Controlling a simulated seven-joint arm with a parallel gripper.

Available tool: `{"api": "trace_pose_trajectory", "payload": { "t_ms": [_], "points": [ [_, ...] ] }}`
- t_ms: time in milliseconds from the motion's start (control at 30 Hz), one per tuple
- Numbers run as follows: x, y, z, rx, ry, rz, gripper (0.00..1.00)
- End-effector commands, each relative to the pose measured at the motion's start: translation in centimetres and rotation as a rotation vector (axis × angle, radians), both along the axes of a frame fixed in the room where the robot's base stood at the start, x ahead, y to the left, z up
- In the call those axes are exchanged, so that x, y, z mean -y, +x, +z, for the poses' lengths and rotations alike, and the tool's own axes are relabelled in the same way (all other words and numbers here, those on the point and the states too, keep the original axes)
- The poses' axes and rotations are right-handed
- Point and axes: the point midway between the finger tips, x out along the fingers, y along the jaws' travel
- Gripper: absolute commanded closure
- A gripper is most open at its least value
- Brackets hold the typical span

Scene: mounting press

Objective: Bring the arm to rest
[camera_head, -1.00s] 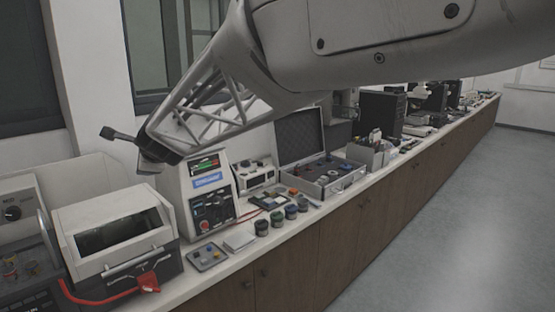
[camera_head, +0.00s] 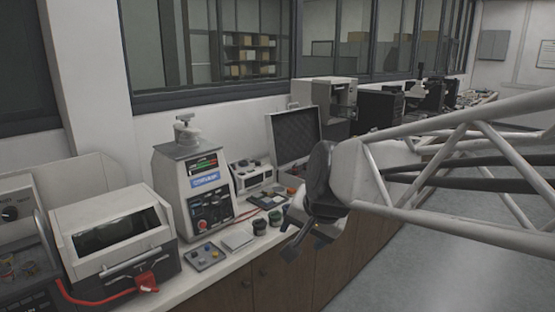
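My gripper (camera_head: 298,243) hangs at the end of my arm, in front of the bench's front edge and right of the mounting press. It is dark and small in the view, and I cannot make out whether its fingers are apart. I see nothing held in it. The mounting press (camera_head: 168,193) stands upright on the bench, with a blue label, a lit display and a knob (camera_head: 186,121) on top. My gripper and wrist are well apart from the press and hide part of the bench behind them.
A white hooded machine (camera_head: 112,215) with a red hose stands at the left. A small tray (camera_head: 207,257) and dark jars (camera_head: 259,227) sit near the bench's front edge. An open case (camera_head: 293,137) stands behind my wrist. The floor (camera_head: 400,275) at the right is clear.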

Motion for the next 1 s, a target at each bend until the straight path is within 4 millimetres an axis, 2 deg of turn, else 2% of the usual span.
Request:
{"api": "trace_pose_trajectory", "payload": {
  "t_ms": [33, 100, 300, 500, 700, 1000],
  "points": [
    [1.7, -1.4, -0.6, -0.010, -0.037, 0.016, 0.34],
    [3.7, -3.5, -1.6, -0.028, -0.095, 0.053, 0.34],
    [8.9, -9.4, -4.4, -0.097, -0.246, 0.155, 0.34],
    [12.2, -14.0, -6.6, -0.163, -0.346, 0.231, 0.34],
    [13.4, -15.9, -7.5, -0.194, -0.384, 0.265, 0.34],
    [13.4, -16.0, -7.5, -0.195, -0.385, 0.268, 0.34]
  ]
}}
